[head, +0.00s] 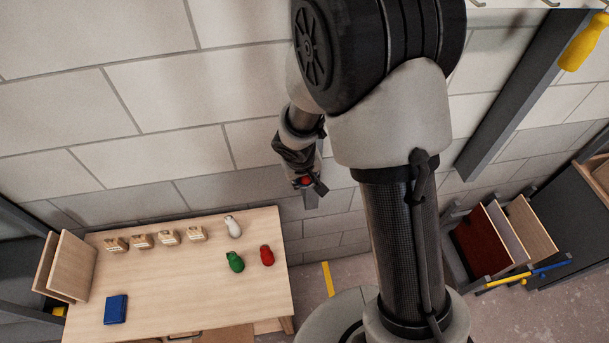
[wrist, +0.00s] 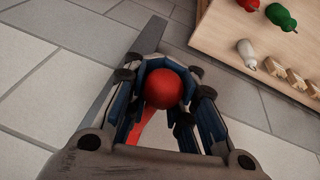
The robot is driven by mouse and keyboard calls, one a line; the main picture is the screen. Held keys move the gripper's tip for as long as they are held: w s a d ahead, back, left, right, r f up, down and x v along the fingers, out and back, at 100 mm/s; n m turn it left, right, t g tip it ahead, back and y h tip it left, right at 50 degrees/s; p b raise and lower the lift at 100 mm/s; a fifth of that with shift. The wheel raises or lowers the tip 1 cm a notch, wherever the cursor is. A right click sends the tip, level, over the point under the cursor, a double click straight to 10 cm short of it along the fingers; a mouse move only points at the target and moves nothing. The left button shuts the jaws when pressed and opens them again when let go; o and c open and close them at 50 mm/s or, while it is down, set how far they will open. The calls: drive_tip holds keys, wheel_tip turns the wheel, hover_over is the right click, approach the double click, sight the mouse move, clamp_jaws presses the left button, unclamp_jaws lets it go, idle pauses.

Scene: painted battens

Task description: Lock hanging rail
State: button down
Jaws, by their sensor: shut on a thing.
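My gripper (head: 306,180) is in front of the block wall, to the right of and above the wooden table. Its fingers (wrist: 170,98) are shut around a red ball-shaped knob (wrist: 164,88), which also shows as a small red spot in the head view (head: 304,181). A red strip (wrist: 145,126) shows below the knob between the fingers, perhaps its lever. A grey flat bar (wrist: 125,60) runs behind the fingers in the wrist view; a short grey piece (head: 310,200) shows below the gripper in the head view. I cannot tell which part is the hanging rail.
A board rack (head: 485,240) stands right. A yellow handle (head: 584,43) hangs upper right.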

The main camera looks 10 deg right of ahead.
drive_tip(key=shift+w+a+r, duration=0.1)
drive_tip(key=shift+w+r, duration=0.1)
drive_tip(key=shift+w, duration=0.1)
idle(0.6)
drive_tip(key=c, duration=1.6)
unclamp_jaws()
drive_tip(key=shift+f, duration=0.15)
drive_tip(key=shift+c, duration=0.2)
drive_tip(key=shift+o, duration=1.2)
drive_tip(key=shift+s, duration=0.15)
drive_tip(key=v, duration=1.2)
